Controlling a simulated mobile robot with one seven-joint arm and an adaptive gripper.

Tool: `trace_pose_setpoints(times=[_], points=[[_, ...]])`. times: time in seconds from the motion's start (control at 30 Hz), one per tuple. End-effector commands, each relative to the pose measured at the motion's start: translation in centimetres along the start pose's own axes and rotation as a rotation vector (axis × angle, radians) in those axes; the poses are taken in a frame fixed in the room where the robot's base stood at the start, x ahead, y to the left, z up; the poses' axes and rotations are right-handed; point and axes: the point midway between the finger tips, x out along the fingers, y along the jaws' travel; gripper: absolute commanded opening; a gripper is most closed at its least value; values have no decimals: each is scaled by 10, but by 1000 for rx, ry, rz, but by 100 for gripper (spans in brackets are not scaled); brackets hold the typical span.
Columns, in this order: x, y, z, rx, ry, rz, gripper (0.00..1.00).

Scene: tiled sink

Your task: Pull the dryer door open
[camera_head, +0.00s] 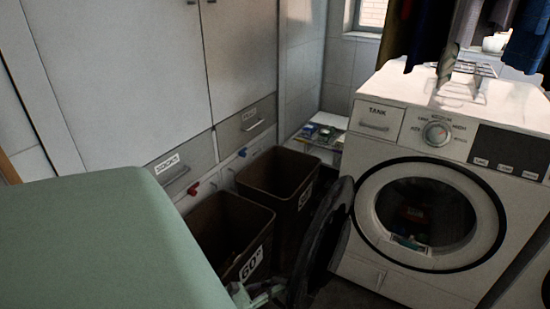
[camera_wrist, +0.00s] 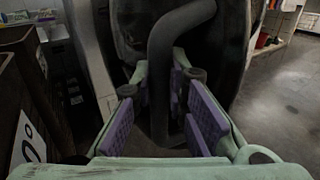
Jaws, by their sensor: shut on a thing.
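The white dryer (camera_head: 430,170) stands at the right with its round opening showing. Its dark round door (camera_head: 325,245) stands swung out to the left of the opening, seen nearly edge-on. My gripper (camera_head: 264,292) is at the door's lower left, at the bottom of the head view and partly cut off. In the wrist view, its purple-padded fingers (camera_wrist: 160,95) are on either side of a dark curved bar (camera_wrist: 180,30) on the door and are shut on it.
Brown bins (camera_head: 275,180) stand just left of the door, close to my gripper. Cabinets with drawers (camera_head: 185,165) line the left wall. Clothes (camera_head: 435,30) hang above the dryer. Bare floor (camera_wrist: 275,90) shows at the right of the wrist view.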

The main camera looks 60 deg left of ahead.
Motion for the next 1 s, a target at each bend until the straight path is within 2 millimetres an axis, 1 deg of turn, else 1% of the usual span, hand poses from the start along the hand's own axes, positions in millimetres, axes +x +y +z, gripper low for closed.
trace_pose_setpoints(times=[0.47, 0.5, 0.7, 0.8, 1.0], points=[[-1, 0, -2, -3, 3, -1, 0], [-1, 0, -2, -3, 3, -1, 16], [-1, 0, -1, -2, 2, -1, 29], [0, 0, -1, -1, 1, -2, 35], [0, 0, 0, 0, 1, -2, 35]])
